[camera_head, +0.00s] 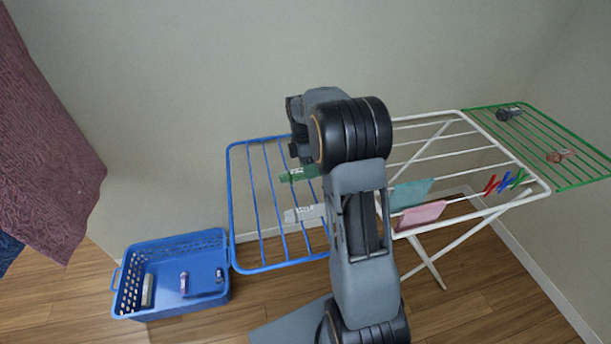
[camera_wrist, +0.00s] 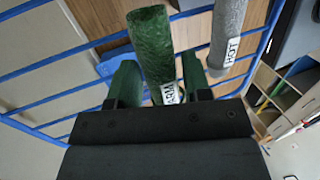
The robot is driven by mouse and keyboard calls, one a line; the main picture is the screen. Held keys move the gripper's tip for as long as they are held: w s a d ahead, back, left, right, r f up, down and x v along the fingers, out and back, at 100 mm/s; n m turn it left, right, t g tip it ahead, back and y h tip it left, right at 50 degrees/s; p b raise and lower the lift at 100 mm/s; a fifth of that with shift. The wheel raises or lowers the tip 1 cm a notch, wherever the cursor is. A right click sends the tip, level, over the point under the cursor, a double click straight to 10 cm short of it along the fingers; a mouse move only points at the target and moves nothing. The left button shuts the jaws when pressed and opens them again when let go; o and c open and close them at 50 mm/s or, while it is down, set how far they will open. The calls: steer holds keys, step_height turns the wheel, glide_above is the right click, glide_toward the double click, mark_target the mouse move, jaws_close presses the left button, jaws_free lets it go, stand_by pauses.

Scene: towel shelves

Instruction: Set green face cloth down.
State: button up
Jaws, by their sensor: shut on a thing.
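The green face cloth (camera_wrist: 152,45) is a rolled green cylinder with a white label, partly readable as "WARM", at its near end. In the wrist view it lies between the two dark green fingers of my gripper (camera_wrist: 158,80), which is shut on it. In the head view the green roll (camera_head: 298,174) shows over the blue wing (camera_head: 262,205) of a drying rack. My arm hides the right part of that wing. I cannot tell whether the roll touches the bars.
A grey roll labelled "HOT" (camera_wrist: 228,35) lies beside the green one; it also shows in the head view (camera_head: 303,213). Teal (camera_head: 410,194) and pink (camera_head: 421,214) cloths hang on the white middle section. A blue basket (camera_head: 172,309) stands on the floor at left.

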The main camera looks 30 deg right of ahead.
steer(key=shift+w+a+f, duration=0.15)
steer(key=shift+f, duration=0.1)
steer(key=shift+w+a+f, duration=0.1)
steer(key=shift+f, duration=0.8)
steer(key=shift+w+a+f, duration=0.1)
steer(key=shift+f, duration=0.8)
steer(key=shift+f, duration=0.15)
steer(key=o, duration=0.9)
steer(key=shift+o, duration=0.2)
steer(key=v, duration=1.2)
steer(key=s+a+r+m+t, duration=0.3)
steer(key=s+a+r+m, duration=0.3)
steer(key=s, duration=0.4)
steer(key=s+a+f+m+t, duration=0.2)
steer(key=s+m, duration=0.3)
steer(key=s, duration=0.1)
steer(key=s+a+f+m+t, duration=0.2)
steer(key=s+m, duration=0.2)
steer(key=s, duration=0.2)
steer(key=shift+s+a+f+m, duration=0.2)
steer(key=shift+s+m, duration=0.1)
steer(key=shift+m, duration=0.1)
